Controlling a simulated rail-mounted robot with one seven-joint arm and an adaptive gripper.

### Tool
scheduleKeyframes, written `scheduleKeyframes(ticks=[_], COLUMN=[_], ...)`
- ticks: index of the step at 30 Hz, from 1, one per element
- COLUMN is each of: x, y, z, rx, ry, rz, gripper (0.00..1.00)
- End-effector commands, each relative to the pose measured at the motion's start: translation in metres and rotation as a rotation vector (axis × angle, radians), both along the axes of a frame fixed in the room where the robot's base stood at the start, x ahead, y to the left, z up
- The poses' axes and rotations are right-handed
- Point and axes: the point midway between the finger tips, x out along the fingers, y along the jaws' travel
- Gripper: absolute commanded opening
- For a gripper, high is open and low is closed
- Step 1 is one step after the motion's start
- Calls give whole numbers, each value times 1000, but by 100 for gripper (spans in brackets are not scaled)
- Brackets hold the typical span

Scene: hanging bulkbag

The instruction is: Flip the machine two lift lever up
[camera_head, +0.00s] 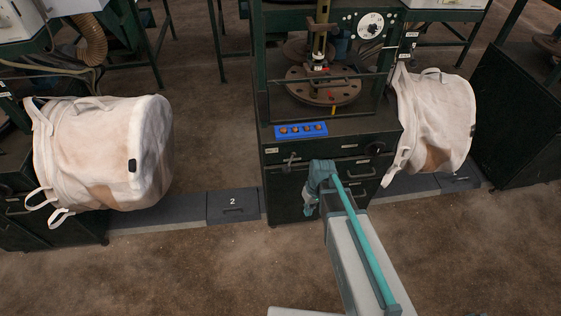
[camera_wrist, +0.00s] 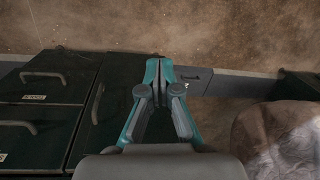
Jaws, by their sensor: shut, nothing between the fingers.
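The machine with the green-black cabinet (camera_head: 330,150) stands in the middle of the head view, beside a dark floor box marked 2 (camera_head: 233,201). A small metal handle (camera_head: 291,160) sticks out on the upper left of the cabinet front; I cannot tell for sure that it is the lift lever. My teal gripper (camera_head: 310,209) is in front of the cabinet, below and right of that handle and apart from it. In the wrist view my gripper (camera_wrist: 161,63) is shut and empty, with the cabinet (camera_wrist: 40,145) to its left. No lever shows clearly there.
A blue button panel (camera_head: 301,130) sits on the cabinet's top edge. White bulk bags hang at left (camera_head: 105,150) and right (camera_head: 435,120); a bag (camera_wrist: 285,140) also shows at the wrist view's lower right. Brown floor (camera_head: 170,270) is clear in front.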

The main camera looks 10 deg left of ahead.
Motion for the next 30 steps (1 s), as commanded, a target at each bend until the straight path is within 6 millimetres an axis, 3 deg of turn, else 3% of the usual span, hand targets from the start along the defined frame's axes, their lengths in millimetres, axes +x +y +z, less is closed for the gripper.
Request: scheduleKeyframes(ticks=[1,6,15,22,30], x=[19,66,132,131,130], y=[13,50,116,126,126], z=[20,79,186,191,191], rx=[20,89,213,267,271], ry=[-29,-118,-290,-333,-350], rz=[43,217,649,923,1028], gripper=[0,0,0,0,0])
